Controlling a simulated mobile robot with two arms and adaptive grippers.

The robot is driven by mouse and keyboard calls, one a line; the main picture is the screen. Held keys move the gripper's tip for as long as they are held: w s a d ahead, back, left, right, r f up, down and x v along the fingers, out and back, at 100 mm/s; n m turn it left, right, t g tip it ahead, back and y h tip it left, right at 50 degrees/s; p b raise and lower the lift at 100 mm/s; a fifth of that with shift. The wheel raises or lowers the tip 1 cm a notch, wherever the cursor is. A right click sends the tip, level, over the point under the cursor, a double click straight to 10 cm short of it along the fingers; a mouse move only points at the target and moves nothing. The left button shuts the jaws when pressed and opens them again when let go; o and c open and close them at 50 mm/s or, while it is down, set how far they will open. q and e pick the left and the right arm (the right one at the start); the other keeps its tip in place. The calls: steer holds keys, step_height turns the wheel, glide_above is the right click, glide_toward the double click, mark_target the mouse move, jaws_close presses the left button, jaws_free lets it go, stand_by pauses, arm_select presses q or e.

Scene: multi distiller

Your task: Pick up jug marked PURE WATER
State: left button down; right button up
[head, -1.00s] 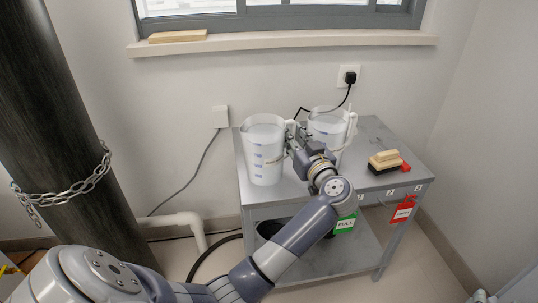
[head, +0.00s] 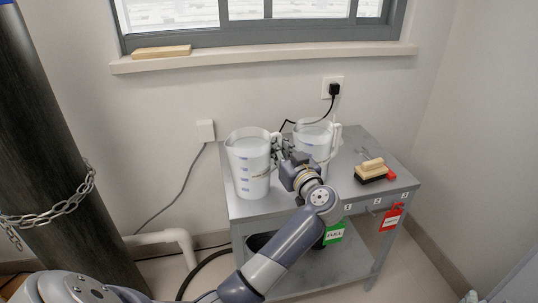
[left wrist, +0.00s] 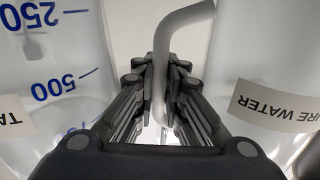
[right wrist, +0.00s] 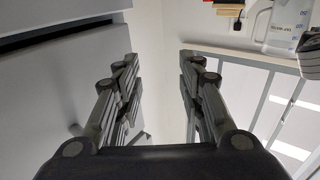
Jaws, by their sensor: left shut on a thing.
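Two whitish jugs with blue scale marks, a left jug (head: 247,172) and a right jug (head: 312,138), stand on a grey metal table (head: 345,188); their labels are unreadable in the head view. My left gripper (head: 280,147) is between them, at the handle on the left jug's right side. In the left wrist view, it (left wrist: 160,85) is shut on a grey curved handle (left wrist: 161,55) that bends toward the jug labelled "URE WATER" (left wrist: 225,60). Another jug (left wrist: 55,60) shows "250", "500" and "TA". My right gripper (right wrist: 160,90) is open and empty in its wrist view.
A brush-like block (head: 371,169) and a red item (head: 390,175) lie on the table's right side. Green (head: 334,234) and red (head: 390,218) tags hang at its front. A dark chained column (head: 60,150) stands left. A wall plug and cable (head: 333,91) are behind.

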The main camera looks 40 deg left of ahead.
mark_target(273, 136)
arm_select(q)
steer(key=shift+r, duration=0.15)
arm_select(e)
steer(key=shift+f, duration=0.1)
